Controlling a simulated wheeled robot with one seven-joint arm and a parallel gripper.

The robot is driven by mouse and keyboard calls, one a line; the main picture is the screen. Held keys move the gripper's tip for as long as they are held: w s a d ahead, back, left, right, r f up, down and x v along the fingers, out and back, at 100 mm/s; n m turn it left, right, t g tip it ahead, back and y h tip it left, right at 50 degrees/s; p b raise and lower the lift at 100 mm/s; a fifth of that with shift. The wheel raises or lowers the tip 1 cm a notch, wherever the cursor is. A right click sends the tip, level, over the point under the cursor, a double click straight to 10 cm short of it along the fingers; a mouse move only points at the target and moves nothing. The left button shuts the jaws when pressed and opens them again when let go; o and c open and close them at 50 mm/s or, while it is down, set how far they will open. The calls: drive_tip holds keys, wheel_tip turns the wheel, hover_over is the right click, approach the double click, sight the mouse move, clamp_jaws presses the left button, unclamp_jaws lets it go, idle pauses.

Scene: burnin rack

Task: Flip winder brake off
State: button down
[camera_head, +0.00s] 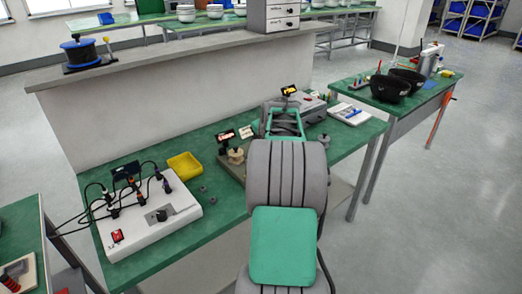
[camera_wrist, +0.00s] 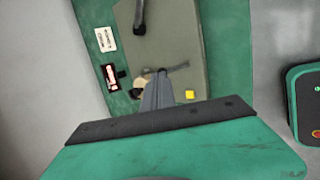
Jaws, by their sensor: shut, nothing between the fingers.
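The winder sits on the green bench. Its grey-olive base plate (camera_wrist: 180,35) fills the upper middle of the wrist view. A small lit display (camera_wrist: 110,77) and a white label card (camera_wrist: 105,39) stand at its left edge. In the head view the winder shows as a beige spool (camera_head: 236,156) left of my arm, which hides the rest. I cannot tell contact or which part is the brake.
A white box with cables (camera_head: 147,212) and a yellow bin (camera_head: 185,165) stand left of the winder on the bench (camera_head: 222,208). A dark rod (camera_wrist: 139,15) stands on the plate's far side. A grey device (camera_head: 312,105) is behind my arm.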

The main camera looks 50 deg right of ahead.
drive_tip(key=w+r+v, duration=0.1)
drive_tip(key=v, duration=1.3)
drive_tip(key=shift+w, duration=0.35)
drive_tip(key=shift+d, duration=0.1)
